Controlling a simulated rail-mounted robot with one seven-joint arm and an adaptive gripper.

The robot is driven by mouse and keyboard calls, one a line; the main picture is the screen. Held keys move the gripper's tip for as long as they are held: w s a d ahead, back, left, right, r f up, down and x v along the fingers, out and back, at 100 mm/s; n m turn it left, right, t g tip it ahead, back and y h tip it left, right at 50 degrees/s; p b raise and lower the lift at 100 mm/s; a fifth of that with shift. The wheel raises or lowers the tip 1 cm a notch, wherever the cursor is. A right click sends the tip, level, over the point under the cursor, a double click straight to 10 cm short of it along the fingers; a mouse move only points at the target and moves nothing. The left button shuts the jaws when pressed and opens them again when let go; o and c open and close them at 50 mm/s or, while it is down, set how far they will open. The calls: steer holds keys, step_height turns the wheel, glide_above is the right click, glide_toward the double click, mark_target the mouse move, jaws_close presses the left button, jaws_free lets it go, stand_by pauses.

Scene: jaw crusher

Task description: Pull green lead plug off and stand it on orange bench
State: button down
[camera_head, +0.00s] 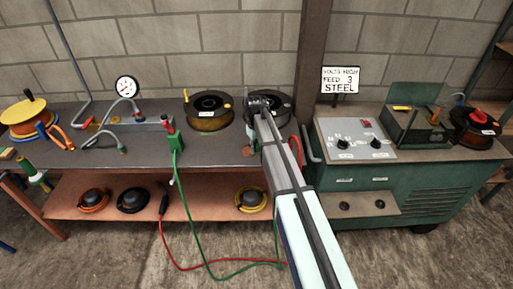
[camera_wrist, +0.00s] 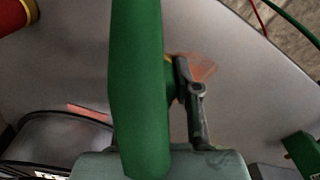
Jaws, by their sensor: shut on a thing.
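In the wrist view a thick green cylinder (camera_wrist: 140,90), which looks like the green lead plug, stands very close to the camera and hides much of my gripper. One finger (camera_wrist: 192,105) shows at its right, against a smaller green and yellow part. My gripper is shut; the contact itself is hidden. In the head view my arm reaches over the grey top of the orange-framed bench (camera_head: 225,155), and the jaws are mostly hidden behind it.
Cable spools (camera_head: 207,108) stand at the back of the bench. A pressure gauge (camera_head: 126,88) and hoses are to the left. An orange lower shelf (camera_head: 185,200) holds several coils. A post (camera_head: 312,60) and a green control cabinet (camera_head: 400,165) stand to the right. A red lead lies on the floor.

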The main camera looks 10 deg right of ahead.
steer(key=c, duration=0.7)
jaws_free()
steer(key=shift+c, duration=0.2)
steer(key=shift+r, duration=0.1)
step_height(320, 180, up, 12)
steer(key=shift+f, duration=0.1)
